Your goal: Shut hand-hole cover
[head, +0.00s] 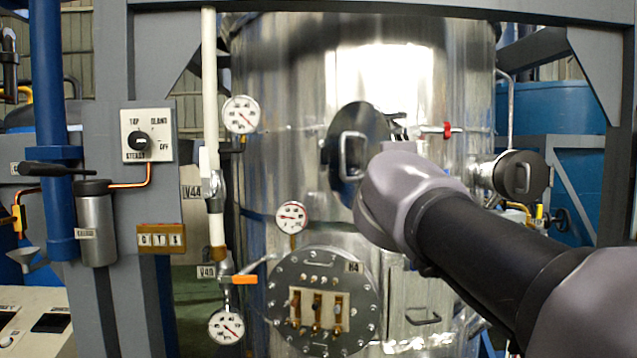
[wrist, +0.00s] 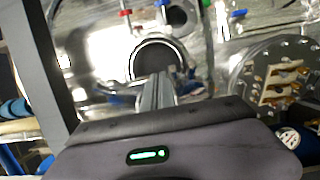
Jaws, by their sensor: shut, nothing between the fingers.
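The hand-hole cover (head: 358,135) is a dark round plate with a pale loop handle on the front of the shiny steel vessel (head: 290,90). It looks narrow and turned at an angle, standing out from the wall. My arm covers its lower right side and whatever is behind there. My gripper is hidden behind my wrist in the head view. In the wrist view my gripper (wrist: 158,82) is shut and empty, pointing at the vessel. A dark round shape with a bright rim (wrist: 152,58) lies just beyond the fingertips; I cannot tell whether it is the opening or the cover.
A round flange marked H4 (head: 320,262) sits below the cover, with gauges (head: 291,217) nearby. A side port with a dark lid (head: 520,177) sticks out at the right. A red-handled valve (head: 440,131) is above my arm. A blue post (head: 48,120) stands at the left.

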